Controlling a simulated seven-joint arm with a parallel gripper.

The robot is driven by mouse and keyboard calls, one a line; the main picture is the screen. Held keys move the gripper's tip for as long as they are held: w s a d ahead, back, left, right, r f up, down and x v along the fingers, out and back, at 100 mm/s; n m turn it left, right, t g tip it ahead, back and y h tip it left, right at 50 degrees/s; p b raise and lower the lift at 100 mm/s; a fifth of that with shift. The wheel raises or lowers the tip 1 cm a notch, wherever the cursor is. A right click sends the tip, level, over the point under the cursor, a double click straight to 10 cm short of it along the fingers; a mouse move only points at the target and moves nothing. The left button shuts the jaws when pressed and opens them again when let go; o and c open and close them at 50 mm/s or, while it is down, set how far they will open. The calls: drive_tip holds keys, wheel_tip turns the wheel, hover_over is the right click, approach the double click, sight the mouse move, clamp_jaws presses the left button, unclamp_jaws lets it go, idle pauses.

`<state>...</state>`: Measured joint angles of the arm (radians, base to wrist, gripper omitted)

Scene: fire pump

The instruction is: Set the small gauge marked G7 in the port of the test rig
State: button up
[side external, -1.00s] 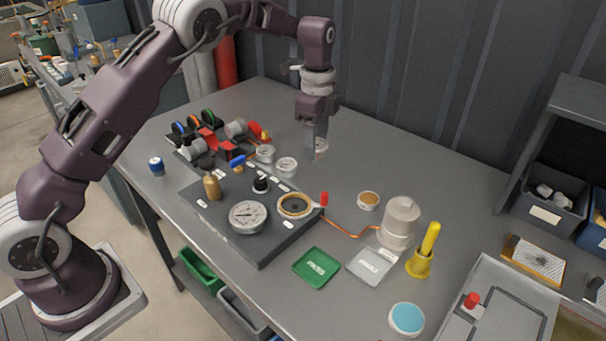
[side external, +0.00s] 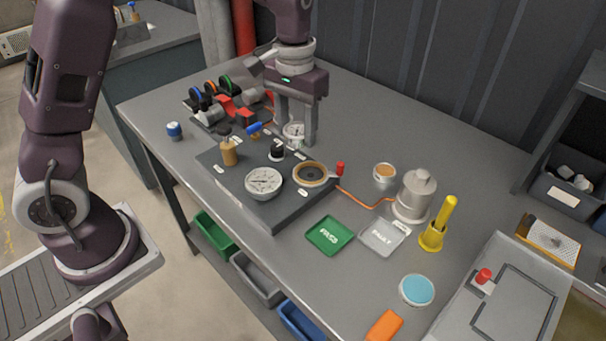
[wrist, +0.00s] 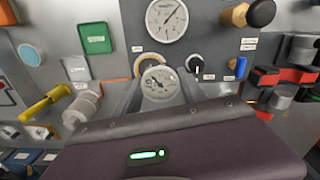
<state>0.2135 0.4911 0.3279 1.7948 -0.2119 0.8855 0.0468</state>
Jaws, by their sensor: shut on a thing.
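My gripper (side external: 297,134) is shut on a small round gauge (side external: 294,129) with a white dial, held between its two fingers at the far side of the test rig. The held gauge (wrist: 158,84) also shows between the fingers in the wrist view; its marking is too small to read. The dark grey test rig (side external: 275,213) lies flat on the table. Its brass-ringed round port (side external: 311,174) is open, with a dark middle, nearer the camera than my gripper. In the wrist view the held gauge partly covers this ring.
The rig carries a large gauge (side external: 264,181), a brass fitting (side external: 229,153), a black knob (side external: 277,150) and a blue-handled valve (side external: 255,131). A red-tipped part (side external: 340,169) stands beside the port. Green (side external: 329,235) and grey (side external: 383,237) trays lie to the right.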

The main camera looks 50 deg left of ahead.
drive_tip(key=shift+w+d+r+n, duration=0.2)
drive_tip(key=shift+w+d+r, duration=0.15)
drive_tip(key=shift+d+r, duration=0.15)
drive_tip(key=shift+w+d+r+n, duration=0.2)
drive_tip(key=shift+w+d+r, duration=0.15)
drive_tip(key=shift+r, duration=0.2)
drive_tip(key=f, duration=0.9)
drive_tip(key=shift+w+d, duration=0.15)
drive_tip(key=shift+d, duration=0.2)
drive_tip(key=shift+f, duration=0.35)
drive_tip(key=shift+f, duration=0.25)
drive_tip(key=o, duration=1.5)
